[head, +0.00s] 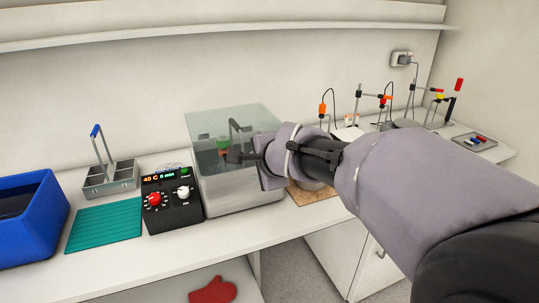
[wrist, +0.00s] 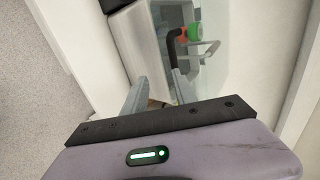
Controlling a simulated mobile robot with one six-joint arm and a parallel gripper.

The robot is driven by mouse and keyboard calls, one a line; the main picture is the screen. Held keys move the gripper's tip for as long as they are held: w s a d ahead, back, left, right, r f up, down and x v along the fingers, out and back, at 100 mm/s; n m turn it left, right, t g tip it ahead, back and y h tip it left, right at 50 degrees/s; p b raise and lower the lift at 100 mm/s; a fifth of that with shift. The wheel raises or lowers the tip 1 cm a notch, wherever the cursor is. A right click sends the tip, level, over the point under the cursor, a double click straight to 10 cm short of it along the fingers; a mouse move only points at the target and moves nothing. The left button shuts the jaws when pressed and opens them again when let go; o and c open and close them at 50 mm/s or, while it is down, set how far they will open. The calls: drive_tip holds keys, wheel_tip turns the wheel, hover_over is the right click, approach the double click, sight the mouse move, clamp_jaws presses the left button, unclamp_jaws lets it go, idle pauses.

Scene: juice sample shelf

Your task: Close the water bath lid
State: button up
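The water bath (head: 238,202) is a pale tub on the bench, left of my arm. Its clear lid (head: 212,122) appears raised above the tub; its exact angle is hard to tell. A dark bar (head: 234,127), apparently the lid handle, shows through or on the clear panel. My gripper (head: 236,157) is in front of the lid, near that bar. In the wrist view the two fingers (wrist: 158,88) are apart with nothing between them. A dark bent bar (wrist: 172,45) and a green-and-red item (wrist: 195,32) show beyond the fingertips.
A control box (head: 172,200) with a lit display stands left of the bath. Further left are a metal rack (head: 110,178), a teal mat (head: 104,226) and a blue bin (head: 30,215). Probe stands (head: 385,105) are at the back right. A red mitt (head: 212,290) lies below.

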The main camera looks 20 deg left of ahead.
drive_tip(key=p+v, duration=0.2)
drive_tip(key=v, duration=1)
drive_tip(key=shift+p, duration=0.4)
